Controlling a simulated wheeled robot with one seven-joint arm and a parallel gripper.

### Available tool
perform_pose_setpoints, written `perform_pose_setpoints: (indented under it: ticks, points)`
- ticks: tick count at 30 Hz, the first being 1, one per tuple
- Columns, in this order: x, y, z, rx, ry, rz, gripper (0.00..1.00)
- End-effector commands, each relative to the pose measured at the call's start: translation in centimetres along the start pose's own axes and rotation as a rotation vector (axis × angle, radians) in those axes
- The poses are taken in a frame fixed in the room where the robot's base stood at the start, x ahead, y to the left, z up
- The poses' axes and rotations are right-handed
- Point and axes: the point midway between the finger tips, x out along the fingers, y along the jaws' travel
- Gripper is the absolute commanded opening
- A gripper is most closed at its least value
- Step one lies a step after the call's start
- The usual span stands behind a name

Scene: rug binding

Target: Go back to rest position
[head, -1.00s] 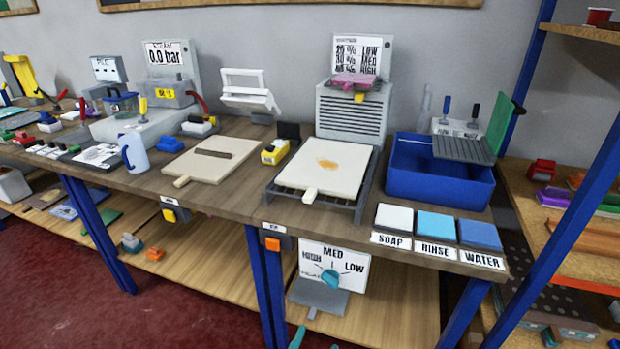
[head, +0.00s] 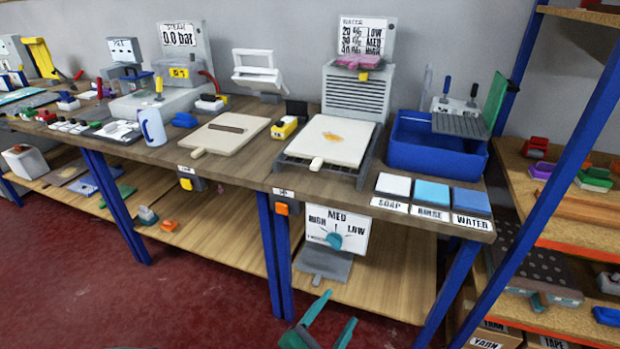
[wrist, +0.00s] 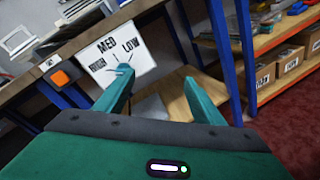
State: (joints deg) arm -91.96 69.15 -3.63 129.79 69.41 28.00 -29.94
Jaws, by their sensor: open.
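My gripper (head: 332,322) shows at the bottom of the head view, in front of the workbench and below its top. Its two teal fingers are spread with nothing between them. In the wrist view my gripper (wrist: 160,105) points toward the bench front, with the fingers apart. Beyond it is the white dial sign (wrist: 115,55) marked MED and LOW, with a teal knob.
The workbench (head: 235,178) carries a stained board (head: 332,140), a blue basin (head: 432,160), and soap, rinse and water pads. A blue post (head: 552,190) and shelves (head: 575,240) stand at the right. Red floor (head: 190,290) is clear in front.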

Motion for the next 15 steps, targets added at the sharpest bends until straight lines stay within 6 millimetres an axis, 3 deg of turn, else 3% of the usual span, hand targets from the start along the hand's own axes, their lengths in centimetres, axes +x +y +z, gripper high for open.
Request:
perform_pose_setpoints:
  ticks: [8,15]
  points:
    - [4.5,-0.5,4.4,0.156,-0.055,-0.278,0.62]
    - [8.9,-2.4,10.2,0.366,-0.133,-0.614,0.62]
